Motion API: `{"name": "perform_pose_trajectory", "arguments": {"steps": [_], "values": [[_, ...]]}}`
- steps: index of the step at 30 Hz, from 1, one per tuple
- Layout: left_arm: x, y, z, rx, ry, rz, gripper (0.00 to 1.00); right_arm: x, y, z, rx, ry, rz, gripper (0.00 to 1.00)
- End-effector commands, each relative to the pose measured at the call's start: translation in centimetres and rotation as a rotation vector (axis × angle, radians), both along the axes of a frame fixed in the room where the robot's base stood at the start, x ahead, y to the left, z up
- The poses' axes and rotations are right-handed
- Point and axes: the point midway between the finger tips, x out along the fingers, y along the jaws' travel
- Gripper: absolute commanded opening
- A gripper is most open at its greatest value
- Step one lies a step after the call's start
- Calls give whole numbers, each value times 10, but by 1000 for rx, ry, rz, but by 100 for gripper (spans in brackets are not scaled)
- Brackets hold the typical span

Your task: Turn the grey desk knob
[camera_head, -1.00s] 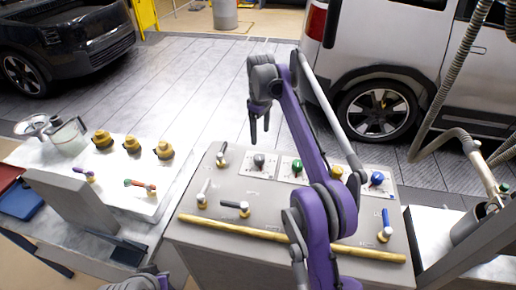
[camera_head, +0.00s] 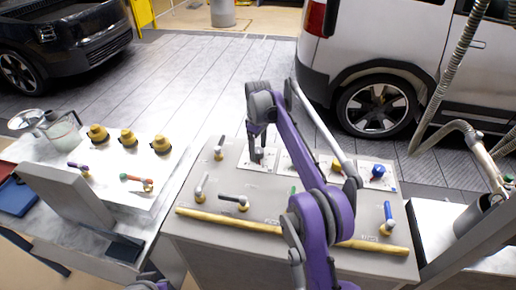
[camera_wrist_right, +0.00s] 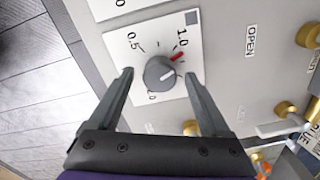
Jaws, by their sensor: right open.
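The grey knob (camera_head: 258,155) sits on a white dial plate at the back of the grey desk panel (camera_head: 222,225). In the right wrist view the grey knob (camera_wrist_right: 160,72) is near the centre, on a plate with numbers such as 0.5 and 1.0 and a red mark. My right gripper (camera_head: 257,144) points down at the knob. Its open fingers (camera_wrist_right: 159,75) stand on either side of the knob, with visible gaps in the wrist view. I cannot tell their exact height over the plate. My left gripper is not in view.
Yellow (camera_head: 337,165) and blue (camera_head: 378,171) knobs stand to the right; my arm mostly hides the green one. Several levers stand on the desk, including a blue-handled one (camera_head: 388,216). A yellow bar (camera_head: 228,222) runs along the front. The left table (camera_head: 100,215) holds valves and a jug.

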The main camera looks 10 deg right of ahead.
Motion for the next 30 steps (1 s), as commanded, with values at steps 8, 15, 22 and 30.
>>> {"name": "perform_pose_trajectory", "arguments": {"steps": [8, 15, 22, 30], "values": [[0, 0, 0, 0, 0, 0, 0, 0, 0, 1, 0, 0, 0, 64], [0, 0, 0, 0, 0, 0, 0, 0, 0, 1, 0, 0, 0, 20], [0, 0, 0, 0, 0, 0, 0, 0, 0, 1, 0, 0, -2, 0], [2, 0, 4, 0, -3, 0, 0, 0, 0, 1, 0, 0, -63, 0]]}}
